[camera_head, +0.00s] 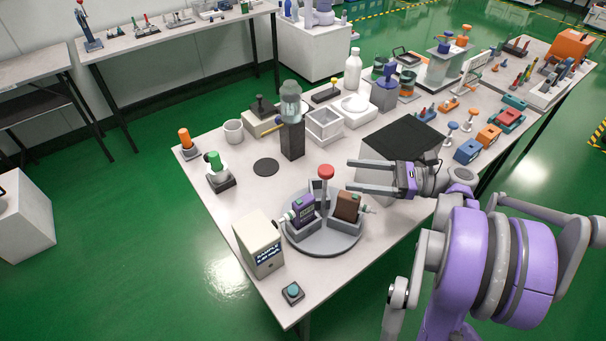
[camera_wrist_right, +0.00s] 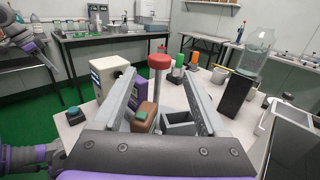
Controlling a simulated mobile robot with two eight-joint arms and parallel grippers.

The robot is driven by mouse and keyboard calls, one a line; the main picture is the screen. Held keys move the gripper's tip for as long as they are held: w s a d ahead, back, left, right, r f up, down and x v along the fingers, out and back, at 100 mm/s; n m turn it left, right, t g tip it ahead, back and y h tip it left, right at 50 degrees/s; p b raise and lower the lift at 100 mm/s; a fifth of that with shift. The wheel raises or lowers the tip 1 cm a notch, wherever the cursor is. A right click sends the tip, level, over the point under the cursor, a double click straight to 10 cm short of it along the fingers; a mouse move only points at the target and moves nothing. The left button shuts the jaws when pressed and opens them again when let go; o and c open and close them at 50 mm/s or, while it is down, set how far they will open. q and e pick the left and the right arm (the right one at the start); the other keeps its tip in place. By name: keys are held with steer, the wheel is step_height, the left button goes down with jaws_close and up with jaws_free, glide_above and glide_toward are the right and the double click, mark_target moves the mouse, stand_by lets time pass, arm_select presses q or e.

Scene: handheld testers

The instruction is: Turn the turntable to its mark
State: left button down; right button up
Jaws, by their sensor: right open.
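The turntable (camera_head: 322,246) is a grey disc near the table's front left end. Grey holders on it carry a purple tester (camera_head: 303,208) and a brown tester (camera_head: 347,205). A post with a red knob (camera_head: 325,171) rises from the turntable; the knob also shows in the right wrist view (camera_wrist_right: 158,62). My right gripper (camera_head: 348,176) is open and level, its fingers pointing left towards the knob. In the right wrist view the knob appears between the fingers, and seems just beyond the tips. I cannot make out the mark. Part of my left arm (camera_wrist_right: 22,42) shows in the right wrist view; its jaws are unclear.
A cream box with a display (camera_head: 258,243) stands left of the turntable, and a teal button (camera_head: 293,291) sits in front. A dark stand with a clear bottle (camera_head: 291,135) is behind. A dark-topped box (camera_head: 402,137) stands behind my right gripper. Several items crowd the back.

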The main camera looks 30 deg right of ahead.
steer(key=x, duration=1)
steer(key=shift+w+a, duration=0.2)
jaws_close()
stand_by(1.1)
